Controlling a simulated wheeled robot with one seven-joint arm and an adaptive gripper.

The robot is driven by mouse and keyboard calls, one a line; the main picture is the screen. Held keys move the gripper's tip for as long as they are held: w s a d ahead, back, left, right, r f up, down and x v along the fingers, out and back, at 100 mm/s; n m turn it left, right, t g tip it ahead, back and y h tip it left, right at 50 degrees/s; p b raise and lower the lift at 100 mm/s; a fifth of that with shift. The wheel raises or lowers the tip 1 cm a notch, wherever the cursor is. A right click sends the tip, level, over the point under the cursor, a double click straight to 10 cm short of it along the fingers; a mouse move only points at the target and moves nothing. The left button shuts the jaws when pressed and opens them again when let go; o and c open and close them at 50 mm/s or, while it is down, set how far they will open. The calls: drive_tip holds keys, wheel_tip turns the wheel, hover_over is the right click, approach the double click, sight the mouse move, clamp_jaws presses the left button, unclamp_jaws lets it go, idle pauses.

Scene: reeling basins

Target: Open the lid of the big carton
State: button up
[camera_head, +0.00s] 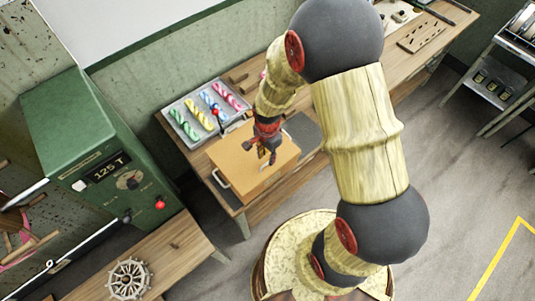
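A tan box (238,158), which I take for the big carton, stands on the wooden bench. Its flat top looks closed. A pale handle-like loop (221,178) shows at its left side. My gripper (267,162) points down over the middle-right of the top and hides part of it. I cannot tell whether the fingertips touch the top. The fingers are too small to tell whether they are open or shut.
A grey tray (177,106) with several coloured twisted skeins lies behind the box. A dark flat plate (303,131) is to its right. A green machine (95,150) stands at the left. A lower bench (180,240) holds a spoked wheel (129,279).

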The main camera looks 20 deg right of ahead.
drive_tip(key=shift+f+b, duration=1.75)
drive_tip(key=shift+f, duration=0.95)
drive_tip(key=c, duration=0.3)
clamp_jaws()
